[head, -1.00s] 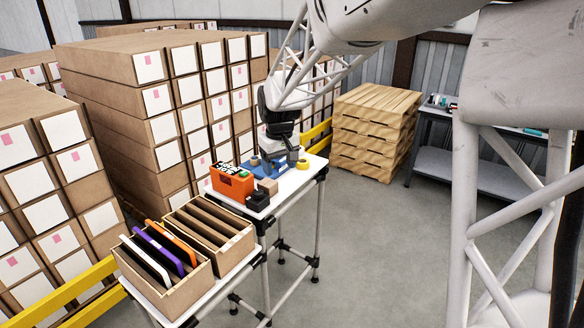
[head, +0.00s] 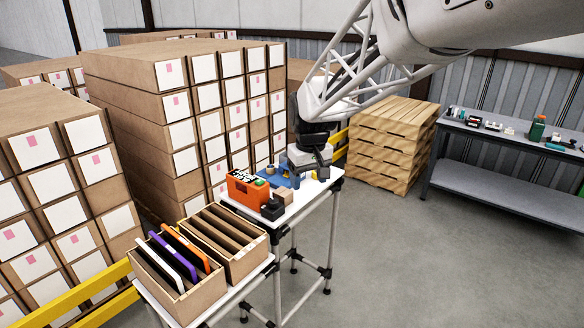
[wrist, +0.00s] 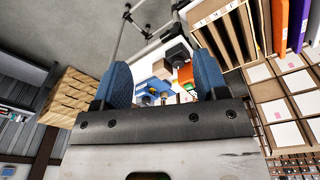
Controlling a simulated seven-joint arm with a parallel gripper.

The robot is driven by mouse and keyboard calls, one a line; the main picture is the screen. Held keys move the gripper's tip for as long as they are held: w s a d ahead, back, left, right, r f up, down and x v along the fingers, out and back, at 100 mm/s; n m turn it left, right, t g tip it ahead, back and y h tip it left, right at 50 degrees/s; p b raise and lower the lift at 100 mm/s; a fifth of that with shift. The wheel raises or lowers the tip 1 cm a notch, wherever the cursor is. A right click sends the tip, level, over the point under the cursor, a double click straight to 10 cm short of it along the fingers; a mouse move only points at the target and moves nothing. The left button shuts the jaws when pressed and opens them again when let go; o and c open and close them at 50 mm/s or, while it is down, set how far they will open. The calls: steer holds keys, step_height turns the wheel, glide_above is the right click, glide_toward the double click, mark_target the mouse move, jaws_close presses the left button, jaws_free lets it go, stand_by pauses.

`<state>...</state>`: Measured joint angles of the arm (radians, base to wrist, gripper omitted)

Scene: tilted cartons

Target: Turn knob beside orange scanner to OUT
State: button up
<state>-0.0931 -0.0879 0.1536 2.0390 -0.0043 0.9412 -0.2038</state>
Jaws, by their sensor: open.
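The orange scanner (head: 243,190) stands on the white tabletop (head: 291,212) in the head view; it also shows in the wrist view (wrist: 186,74). A small black box (head: 272,210) sits beside it. A blue fixture (head: 281,178) lies behind and right of the scanner; it also shows in the wrist view (wrist: 152,88), with small grey round parts near it. I cannot tell which part is the knob. My gripper (wrist: 163,80) is open, its two blue fingers apart with nothing held, above the far side of the table. In the head view its fingertips are hard to make out.
A light brown block (head: 289,198) sits near the black box. An open divided wooden crate (head: 231,245) and another with white, purple and orange panels stand in front. Carton stacks (head: 140,120) rise at left. Pallets (head: 392,140) and a grey bench (head: 500,180) are at right.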

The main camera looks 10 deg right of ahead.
steer(key=shift+w+f, duration=0.1)
steer(key=n+t+y, duration=0.1)
steer(key=n+y, duration=0.3)
steer(key=n, duration=0.5)
glide_toward(273, 200)
steer(key=f, duration=0.1)
steer(key=shift+a+f, duration=0.1)
steer(key=shift+a, duration=0.1)
steer(key=shift+x, duration=3.9)
steer(key=shift+c, duration=0.5)
